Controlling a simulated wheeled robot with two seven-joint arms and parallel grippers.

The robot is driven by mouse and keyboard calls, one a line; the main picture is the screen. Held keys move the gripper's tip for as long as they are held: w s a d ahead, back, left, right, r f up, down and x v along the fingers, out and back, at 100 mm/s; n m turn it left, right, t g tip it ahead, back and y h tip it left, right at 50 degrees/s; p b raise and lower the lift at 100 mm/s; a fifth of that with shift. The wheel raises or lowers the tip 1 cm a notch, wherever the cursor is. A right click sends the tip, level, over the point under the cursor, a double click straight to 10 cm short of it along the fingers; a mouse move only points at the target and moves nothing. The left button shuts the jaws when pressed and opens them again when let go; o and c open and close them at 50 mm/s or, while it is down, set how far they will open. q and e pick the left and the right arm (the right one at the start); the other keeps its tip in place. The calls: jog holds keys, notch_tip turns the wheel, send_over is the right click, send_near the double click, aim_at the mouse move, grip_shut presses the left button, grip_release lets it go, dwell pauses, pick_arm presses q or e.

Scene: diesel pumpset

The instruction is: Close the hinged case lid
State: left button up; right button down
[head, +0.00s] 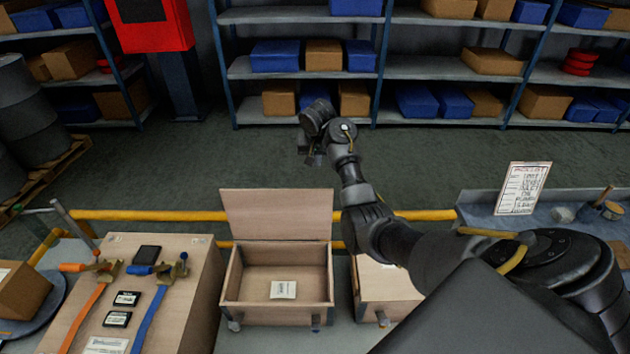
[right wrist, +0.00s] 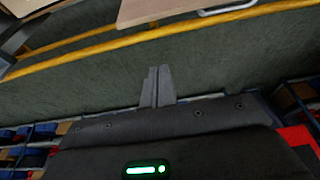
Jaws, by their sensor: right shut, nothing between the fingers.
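The wooden case (head: 275,305) stands on the bench in the middle of the head view. Its hinged lid (head: 277,214) is open and stands about upright at the back edge. A small white label or paper (head: 283,289) lies inside on the case floor. My right gripper (head: 312,158) is up beyond the lid, above the floor, and apart from the case. In the right wrist view its fingers (right wrist: 158,86) are together with nothing between them. A wooden panel edge (right wrist: 180,10), probably the lid, shows at the top there. My left gripper is not in view.
A second wooden box (head: 385,290) stands right of the case, partly behind my right arm. A wooden board (head: 190,280) with straps and small devices is at left. A yellow rail (head: 150,215) runs behind. Shelves (head: 300,70) line the back.

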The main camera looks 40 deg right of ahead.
jog(key=x, duration=1)
pick_arm(q)
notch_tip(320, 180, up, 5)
jog(key=p, duration=0.4)
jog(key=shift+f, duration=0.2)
pick_arm(e)
jog(key=s+a, duration=0.2)
jog(key=s, duration=0.1)
jog(key=shift+a+r, duration=0.3)
jog(key=shift+a, duration=0.05)
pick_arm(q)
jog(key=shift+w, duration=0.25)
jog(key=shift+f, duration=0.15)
pick_arm(e)
jog(key=shift+f, duration=0.1)
